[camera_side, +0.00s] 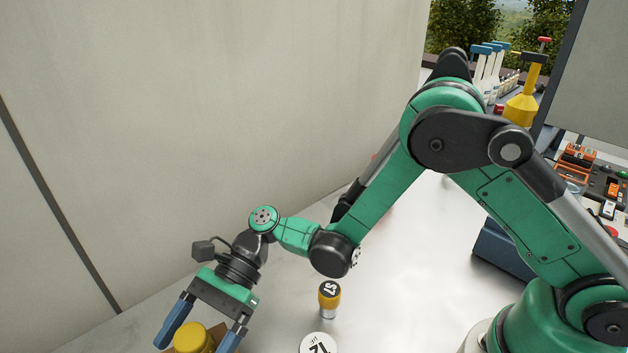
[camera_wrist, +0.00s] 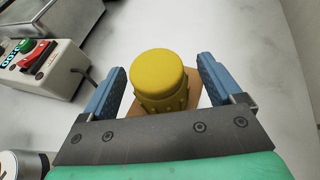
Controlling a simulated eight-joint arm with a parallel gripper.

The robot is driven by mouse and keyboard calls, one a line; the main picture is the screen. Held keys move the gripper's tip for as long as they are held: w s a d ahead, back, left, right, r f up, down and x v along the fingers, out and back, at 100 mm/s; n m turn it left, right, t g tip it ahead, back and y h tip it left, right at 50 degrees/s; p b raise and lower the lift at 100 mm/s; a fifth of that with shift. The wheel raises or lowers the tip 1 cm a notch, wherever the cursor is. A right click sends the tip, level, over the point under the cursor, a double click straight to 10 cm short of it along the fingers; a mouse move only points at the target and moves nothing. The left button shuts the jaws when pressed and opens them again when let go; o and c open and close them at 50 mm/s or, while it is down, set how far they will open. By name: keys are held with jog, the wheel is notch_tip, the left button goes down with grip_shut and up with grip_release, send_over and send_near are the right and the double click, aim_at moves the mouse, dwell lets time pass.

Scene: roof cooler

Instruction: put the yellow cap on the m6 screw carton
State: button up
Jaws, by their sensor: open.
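The yellow cap (camera_wrist: 158,80) stands upright between the two blue fingers of my gripper (camera_wrist: 162,66). The fingers are open, with a visible gap on each side of the cap. A brown cardboard piece (camera_wrist: 193,88), which looks like the m6 screw carton, shows under and beside the cap; most of it is hidden and no label shows. The cap appears to sit on it. In the side view my gripper (camera_side: 197,341) is at the bottom edge, pointing down around the cap (camera_side: 192,340), with a little brown cardboard (camera_side: 218,330) behind.
A control box with red and green buttons (camera_wrist: 38,62) stands left in the wrist view. A yellow-banded cylinder with a black marked top (camera_side: 329,298) and a white marked disc (camera_side: 318,345) are right of my gripper. The pale wall (camera_side: 200,120) is behind; the grey surface between is clear.

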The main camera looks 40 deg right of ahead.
jog(key=v, duration=1.1)
jog(key=s+d+r+n+t+h, duration=0.2)
jog(key=d+n+t+h, duration=0.3)
jog(key=d+n+h, duration=0.1)
jog(key=s+d+r+n+t+h, duration=0.2)
jog(key=d+n+t+h, duration=0.4)
jog(key=d, duration=0.5)
jog(key=shift+s+r+n+h, duration=0.4)
jog(key=shift+s+n, duration=0.35)
jog(key=shift+n, duration=0.45)
